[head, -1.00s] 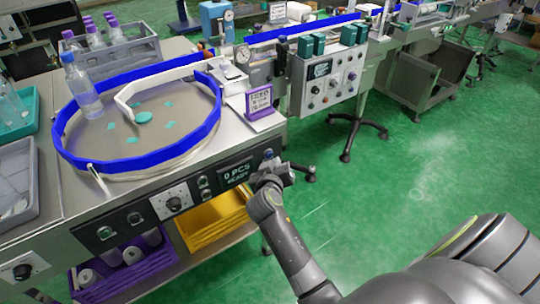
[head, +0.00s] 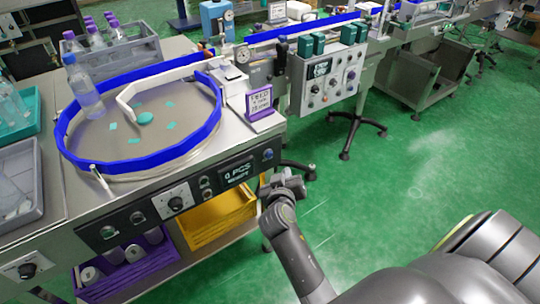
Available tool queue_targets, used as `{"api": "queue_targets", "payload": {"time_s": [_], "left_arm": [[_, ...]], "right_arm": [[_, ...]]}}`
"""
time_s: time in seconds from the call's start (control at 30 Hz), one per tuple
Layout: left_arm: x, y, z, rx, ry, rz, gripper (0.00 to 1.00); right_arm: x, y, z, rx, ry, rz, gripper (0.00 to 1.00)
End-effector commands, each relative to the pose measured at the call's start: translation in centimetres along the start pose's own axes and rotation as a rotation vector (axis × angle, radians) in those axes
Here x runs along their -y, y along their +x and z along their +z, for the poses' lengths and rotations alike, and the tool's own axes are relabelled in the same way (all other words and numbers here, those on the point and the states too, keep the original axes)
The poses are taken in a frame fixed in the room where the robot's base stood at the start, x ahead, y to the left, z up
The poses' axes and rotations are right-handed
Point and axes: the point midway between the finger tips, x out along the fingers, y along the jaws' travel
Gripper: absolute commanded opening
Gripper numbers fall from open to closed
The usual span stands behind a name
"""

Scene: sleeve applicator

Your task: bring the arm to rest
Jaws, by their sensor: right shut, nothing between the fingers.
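My right arm (head: 295,250) comes in from the lower right. Its wrist and right gripper (head: 272,185) are in front of the machine's front panel, just right of the "0 PCS" display (head: 238,172). The fingers are small and partly hidden by the wrist; the gripper is shut and holds nothing. I cannot tell whether it touches the panel edge. My left gripper is not in view.
A round turntable with a blue rim (head: 140,165) stands on the steel bench. A yellow bin (head: 215,220) and a purple crate (head: 125,275) sit below. Green floor (head: 410,190) is open at right.

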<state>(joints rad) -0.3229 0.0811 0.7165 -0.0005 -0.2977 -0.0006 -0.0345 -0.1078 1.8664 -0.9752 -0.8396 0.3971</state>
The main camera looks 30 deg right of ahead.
Motion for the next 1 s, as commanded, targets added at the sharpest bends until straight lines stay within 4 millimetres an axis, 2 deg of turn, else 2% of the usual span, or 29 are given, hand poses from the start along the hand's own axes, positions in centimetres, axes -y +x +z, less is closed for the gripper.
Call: {"api": "queue_targets", "payload": {"time_s": [0.43,0.57,0.67,0.77,0.9,0.97,1.0], "left_arm": [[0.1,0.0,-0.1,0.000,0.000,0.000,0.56],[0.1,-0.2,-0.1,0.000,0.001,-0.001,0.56],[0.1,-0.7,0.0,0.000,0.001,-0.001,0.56],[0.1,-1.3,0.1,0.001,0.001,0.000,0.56],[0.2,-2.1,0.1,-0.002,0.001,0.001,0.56],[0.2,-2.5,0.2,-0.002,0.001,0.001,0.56],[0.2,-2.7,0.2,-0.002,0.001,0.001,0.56]], "right_arm": [[0.0,0.0,0.0,0.001,-0.001,0.000,0.00],[1.0,0.3,1.5,0.026,-0.024,-0.034,0.00],[3.1,0.8,5.1,0.085,-0.075,-0.111,0.00],[5.8,0.9,11.0,0.176,-0.133,-0.222,0.00],[8.3,-0.6,20.7,0.324,-0.189,-0.374,0.00],[8.8,-1.8,24.9,0.389,-0.202,-0.429,0.00],[8.9,-2.8,27.6,0.433,-0.208,-0.462,0.00]]}}
